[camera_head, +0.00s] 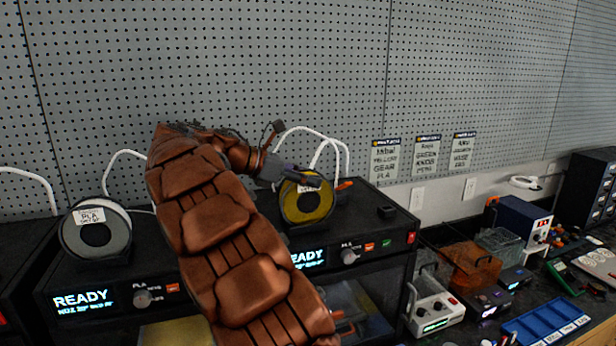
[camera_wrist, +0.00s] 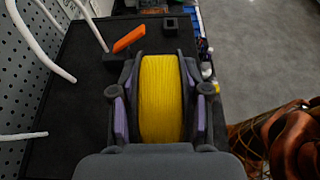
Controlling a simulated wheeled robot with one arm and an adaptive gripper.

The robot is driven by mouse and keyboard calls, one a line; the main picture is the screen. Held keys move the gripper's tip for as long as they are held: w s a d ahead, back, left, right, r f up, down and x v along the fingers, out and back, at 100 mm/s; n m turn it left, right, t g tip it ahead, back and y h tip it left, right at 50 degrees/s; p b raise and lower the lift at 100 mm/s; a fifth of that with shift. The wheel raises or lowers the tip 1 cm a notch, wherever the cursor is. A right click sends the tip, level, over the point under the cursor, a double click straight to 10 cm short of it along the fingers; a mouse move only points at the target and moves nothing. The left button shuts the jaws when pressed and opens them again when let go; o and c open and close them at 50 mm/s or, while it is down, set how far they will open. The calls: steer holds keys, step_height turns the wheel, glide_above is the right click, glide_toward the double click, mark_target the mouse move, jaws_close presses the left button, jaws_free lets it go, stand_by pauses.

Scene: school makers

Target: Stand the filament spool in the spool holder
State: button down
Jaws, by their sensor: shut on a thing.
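The filament spool (camera_head: 323,204) is yellow with dark flanges and a white label, upright above the right black machine's top in the head view. In the wrist view its yellow winding (camera_wrist: 161,105) sits between the two fingers. My gripper (camera_head: 290,175) is shut on the spool from above, and it also shows in the wrist view (camera_wrist: 160,85) with purple-grey pads against both flanges. The spool's underside is hidden in the wrist view.
A white-grey spool (camera_head: 68,238) stands on the left machine top. An orange lever (camera_wrist: 130,39) and a small black block (camera_wrist: 171,23) are beyond the yellow spool. White tubes (camera_wrist: 57,46) arch beside it. Boxes and a blue tray (camera_head: 545,322) fill the right bench.

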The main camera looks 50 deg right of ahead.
steer(key=shift+f, duration=0.1)
steer(key=c, duration=0.6)
jaws_free()
steer(key=shift+o, duration=0.2)
step_height(320, 180, up, 2)
steer(key=b, duration=0.1)
glide_above(279, 196)
steer(key=d, duration=0.2)
steer(key=shift+s, duration=0.35)
steer(key=shift+v, duration=0.95)
steer(key=shift+a+r, duration=0.2)
steer(key=shift+r, duration=0.05)
